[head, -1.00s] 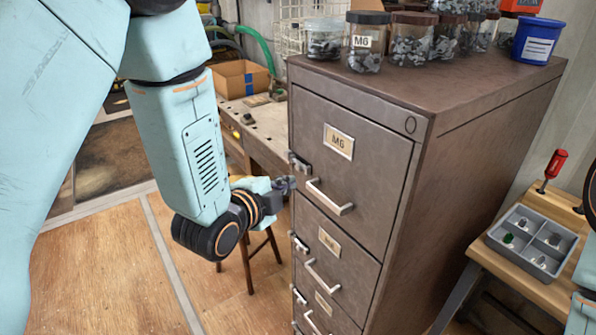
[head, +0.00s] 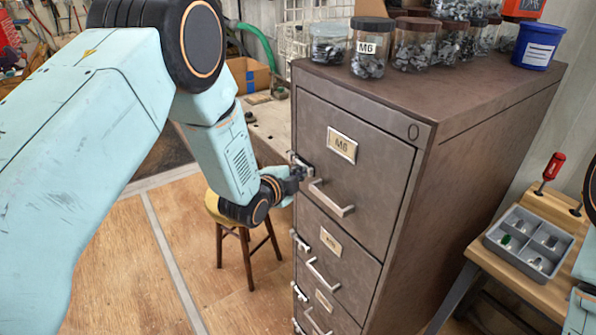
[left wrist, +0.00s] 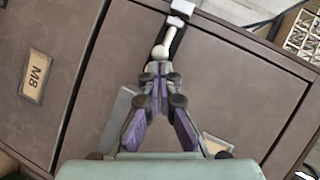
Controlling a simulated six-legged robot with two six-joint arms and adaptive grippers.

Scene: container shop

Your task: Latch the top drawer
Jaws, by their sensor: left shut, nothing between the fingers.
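The top drawer (head: 365,180) of the brown metal cabinet looks flush with the front. It has a label plate and a pale bar handle (head: 331,199). A small latch (head: 300,160) sits at its left edge. My left gripper (head: 298,173) is at this latch, its fingers closed and empty. In the left wrist view the gripper's fingertips (left wrist: 160,72) are together just below a pale latch lever (left wrist: 161,50) on a dark plate. I cannot tell whether they touch it. The fingers partly hide the drawer face. My right gripper is not in view.
Jars of metal parts (head: 370,47) and a blue bucket (head: 538,42) stand on the cabinet. Lower drawers have similar latches and handles. A wooden stool (head: 231,225) stands behind my left arm. A grey divided tray (head: 529,243) and red screwdriver (head: 551,168) are on the right bench.

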